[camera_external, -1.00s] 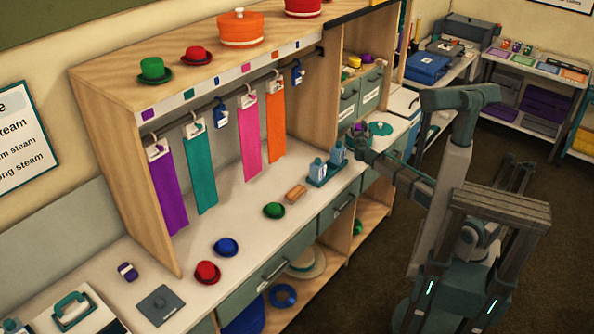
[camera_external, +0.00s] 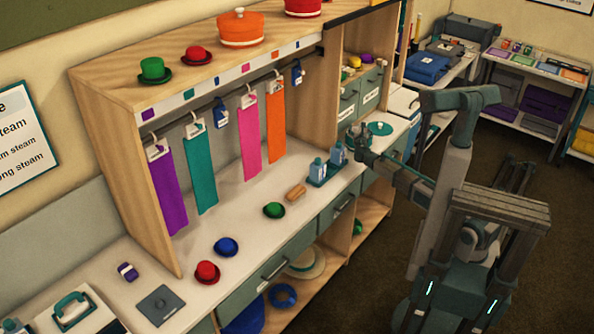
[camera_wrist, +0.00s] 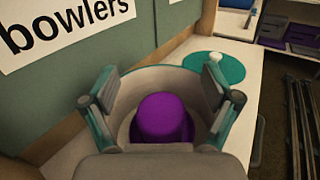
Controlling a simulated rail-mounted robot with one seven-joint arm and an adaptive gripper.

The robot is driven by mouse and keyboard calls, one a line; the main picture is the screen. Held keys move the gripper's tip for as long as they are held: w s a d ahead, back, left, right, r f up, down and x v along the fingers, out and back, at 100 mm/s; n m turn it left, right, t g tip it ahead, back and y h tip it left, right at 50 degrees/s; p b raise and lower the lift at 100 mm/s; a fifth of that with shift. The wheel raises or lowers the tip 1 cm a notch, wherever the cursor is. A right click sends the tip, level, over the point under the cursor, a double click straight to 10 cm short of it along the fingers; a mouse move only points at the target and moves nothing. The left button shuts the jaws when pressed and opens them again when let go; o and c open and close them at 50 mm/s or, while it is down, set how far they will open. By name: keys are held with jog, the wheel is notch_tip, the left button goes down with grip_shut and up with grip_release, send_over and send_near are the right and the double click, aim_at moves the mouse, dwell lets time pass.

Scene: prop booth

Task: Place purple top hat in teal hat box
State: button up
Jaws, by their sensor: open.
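The purple top hat (camera_wrist: 163,118) sits inside a round box with a pale interior, the hat box (camera_wrist: 150,72), in the wrist view. Its crown faces the camera, and its lower part is partly hidden by my wrist. My gripper (camera_wrist: 159,85) is open, with one finger on each side of the hat, over the box. A teal round lid (camera_wrist: 222,64) with a white knob lies beside the box on the counter. In the external view, my gripper (camera_external: 358,138) is at the counter's right end, and the hat is not visible there.
A green cabinet (camera_wrist: 125,50) with a "bowlers" label stands close to the left of the box. Bottles in a teal tray (camera_external: 325,172) stand nearby on the counter. Red, blue and green hats lie farther along it.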

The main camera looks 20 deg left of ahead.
jog(key=shift+s+r+p, duration=0.15)
jog(key=shift+r+p, duration=0.15)
jog(key=shift+r, duration=0.35)
jog(key=v, duration=1.1)
jog(key=shift+s+d+b, duration=0.2)
jog(key=shift+s+b, duration=0.1)
jog(key=shift+b, duration=0.15)
